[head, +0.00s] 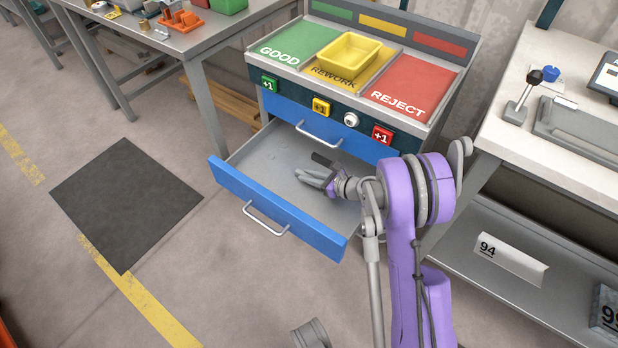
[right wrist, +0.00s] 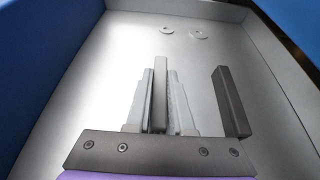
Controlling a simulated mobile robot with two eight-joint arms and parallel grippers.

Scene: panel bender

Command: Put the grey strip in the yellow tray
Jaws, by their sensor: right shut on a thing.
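My right gripper (head: 305,177) reaches into the open drawer (head: 255,150). In the right wrist view its fingers (right wrist: 161,98) are shut on a narrow grey strip (right wrist: 160,80), which stands between them and points away from the wrist. In the head view the fingers largely hide this strip. The yellow tray (head: 348,56) is on the yellow REWORK field of the bench top, above and behind the drawer, and looks empty. My left gripper is not in view.
A darker bar (right wrist: 231,102) lies in the drawer beside my right gripper. Two small washers (right wrist: 182,33) lie farther along the drawer floor. The GOOD field (head: 290,46) and REJECT field (head: 415,87) are clear. A white bench (head: 510,120) stands at right.

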